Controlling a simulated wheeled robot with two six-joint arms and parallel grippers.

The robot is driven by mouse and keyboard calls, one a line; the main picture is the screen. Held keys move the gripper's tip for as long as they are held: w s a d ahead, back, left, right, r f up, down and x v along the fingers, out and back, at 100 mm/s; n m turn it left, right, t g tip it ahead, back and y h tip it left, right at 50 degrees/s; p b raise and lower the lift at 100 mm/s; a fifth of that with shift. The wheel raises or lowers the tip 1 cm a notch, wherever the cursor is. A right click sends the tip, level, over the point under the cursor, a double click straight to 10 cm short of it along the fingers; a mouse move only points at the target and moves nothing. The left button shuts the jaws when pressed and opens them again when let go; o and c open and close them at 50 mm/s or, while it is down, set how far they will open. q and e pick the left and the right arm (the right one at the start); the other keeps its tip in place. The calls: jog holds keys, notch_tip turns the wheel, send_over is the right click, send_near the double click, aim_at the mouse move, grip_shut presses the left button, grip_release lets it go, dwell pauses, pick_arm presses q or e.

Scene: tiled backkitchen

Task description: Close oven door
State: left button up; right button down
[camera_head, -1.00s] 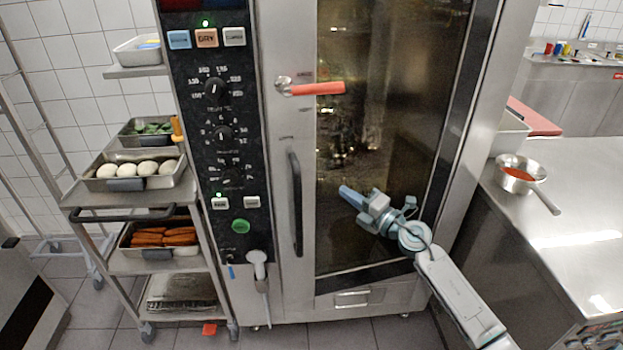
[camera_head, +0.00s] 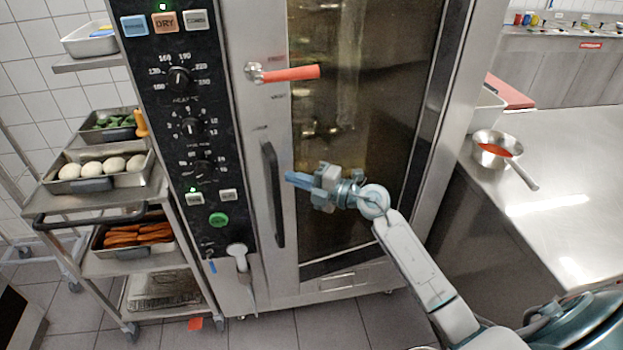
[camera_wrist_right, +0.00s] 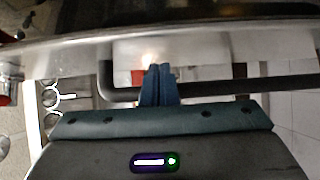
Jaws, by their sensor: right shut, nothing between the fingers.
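The oven door (camera_head: 365,130) is a tall dark glass panel in a steel frame, with a red lever handle (camera_head: 290,74) at its upper left. It looks flush or nearly flush with the oven front; I cannot tell whether a gap remains. A black vertical bar handle (camera_head: 273,195) is on the steel strip left of the glass. My right gripper (camera_head: 288,178) is shut and empty in front of the door, its fingertips just right of the black bar. In the right wrist view the shut blue fingers (camera_wrist_right: 157,85) point toward a steel edge. My left gripper is out of view.
A control panel with knobs (camera_head: 185,110) is left of the door. A trolley (camera_head: 100,210) with food trays stands at the left. A steel counter (camera_head: 560,190) with a saucepan (camera_head: 497,150) is at the right. Tiled floor shows below the oven.

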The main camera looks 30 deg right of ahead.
jog(key=shift+x, duration=1.15)
jog(key=shift+w+p, duration=0.1)
jog(key=shift+p, duration=0.2)
